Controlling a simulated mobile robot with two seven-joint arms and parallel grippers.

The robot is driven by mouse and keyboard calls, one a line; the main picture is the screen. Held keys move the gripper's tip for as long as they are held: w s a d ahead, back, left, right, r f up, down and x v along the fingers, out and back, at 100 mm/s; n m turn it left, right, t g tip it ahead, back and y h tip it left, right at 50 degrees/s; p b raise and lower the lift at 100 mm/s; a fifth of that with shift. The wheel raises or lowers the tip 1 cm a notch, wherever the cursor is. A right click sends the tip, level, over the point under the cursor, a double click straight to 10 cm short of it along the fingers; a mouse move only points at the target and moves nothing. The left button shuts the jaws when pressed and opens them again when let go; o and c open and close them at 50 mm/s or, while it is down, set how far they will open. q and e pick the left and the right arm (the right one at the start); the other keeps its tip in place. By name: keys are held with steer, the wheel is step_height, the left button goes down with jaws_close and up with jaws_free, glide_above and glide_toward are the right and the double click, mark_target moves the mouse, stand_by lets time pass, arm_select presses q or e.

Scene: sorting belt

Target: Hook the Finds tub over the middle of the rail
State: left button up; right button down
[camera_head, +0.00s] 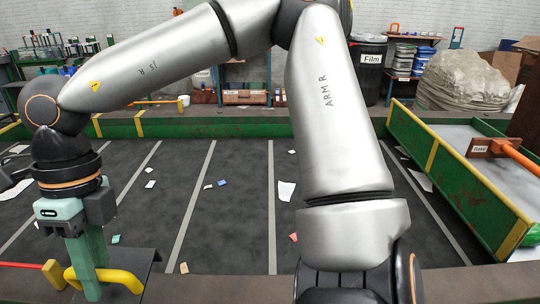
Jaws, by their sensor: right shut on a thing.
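My right gripper (88,270) is at the lower left, pointing down, with its green fingers at a thick yellow handle (122,279). It is shut on this handle, and the fingers cover part of it. A dark grey, flat-sided thing (138,262) is directly behind the handle; it may be the tub, but I see no Finds label on it. A red bar (18,265) with a yellow end block (54,273) lies just left of the fingers. I cannot tell which part is the rail.
The wide dark belt (230,215) carries scattered scraps, including a white sheet (286,191). A black Film bin (369,75) stands behind. My right arm hides the middle.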

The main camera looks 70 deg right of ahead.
stand_by(0.4)
steer(key=shift+w+d+f, duration=0.25)
steer(key=shift+d+f, duration=0.2)
steer(key=shift+d, duration=0.05)
steer(key=shift+w+d+f, duration=0.2)
steer(key=shift+d+f, duration=0.2)
steer(key=shift+d, duration=0.1)
steer(key=shift+r, duration=0.1)
